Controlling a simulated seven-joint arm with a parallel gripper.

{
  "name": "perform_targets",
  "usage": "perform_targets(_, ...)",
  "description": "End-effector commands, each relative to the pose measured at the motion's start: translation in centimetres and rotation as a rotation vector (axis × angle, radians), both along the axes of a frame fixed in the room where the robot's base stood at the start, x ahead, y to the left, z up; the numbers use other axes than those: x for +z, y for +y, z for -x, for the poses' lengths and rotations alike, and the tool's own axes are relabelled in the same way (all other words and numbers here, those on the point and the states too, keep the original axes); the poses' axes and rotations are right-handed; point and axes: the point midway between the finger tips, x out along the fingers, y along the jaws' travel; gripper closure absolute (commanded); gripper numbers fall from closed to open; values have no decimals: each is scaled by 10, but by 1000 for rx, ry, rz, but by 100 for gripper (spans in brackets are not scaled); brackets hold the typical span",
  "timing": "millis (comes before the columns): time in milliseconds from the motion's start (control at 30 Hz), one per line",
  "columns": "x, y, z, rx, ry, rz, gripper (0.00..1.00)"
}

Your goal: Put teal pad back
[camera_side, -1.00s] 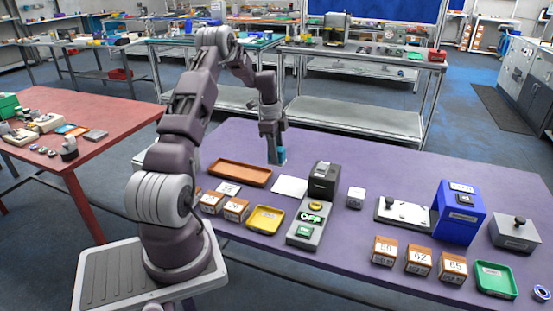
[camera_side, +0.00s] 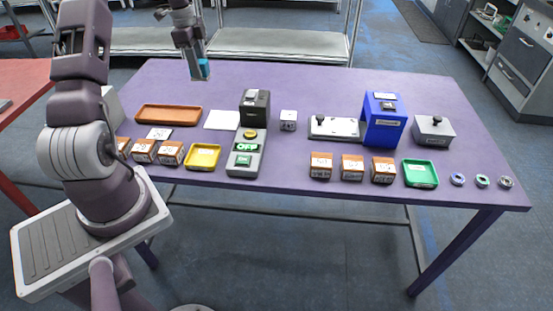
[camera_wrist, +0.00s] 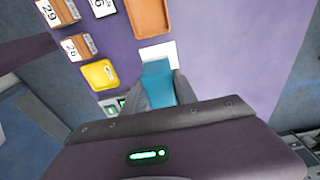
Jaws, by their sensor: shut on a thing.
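The teal pad (camera_side: 204,70) is between the fingers of my gripper (camera_side: 199,72), which is shut on it. The pad is held up above the back of the purple table, behind the brown tray (camera_side: 168,115) and the white sheet (camera_side: 221,120). In the wrist view the teal pad (camera_wrist: 158,82) shows between the two grey fingers (camera_wrist: 158,90), overlapping the white sheet (camera_wrist: 158,52) behind it. The fingers hide part of the pad.
The purple table (camera_side: 280,85) is clear along its back. A grey device (camera_side: 246,155) reading OFF stands with a black unit (camera_side: 255,108). Yellow tray (camera_side: 202,157), blue box (camera_side: 383,120), green tray (camera_side: 420,174), numbered boxes and several small rolls stand along the front and right.

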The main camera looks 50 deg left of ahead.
Motion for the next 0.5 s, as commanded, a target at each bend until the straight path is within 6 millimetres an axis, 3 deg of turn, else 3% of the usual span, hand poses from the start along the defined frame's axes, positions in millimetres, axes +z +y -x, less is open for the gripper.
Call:
perform_targets(267, -2, -59, -32, -142, 2, 7, 100)
perform_targets(367, -2, -90, -44, -216, 3, 7, 100)
perform_targets(500, -2, -151, -62, -360, 3, 6, 100)
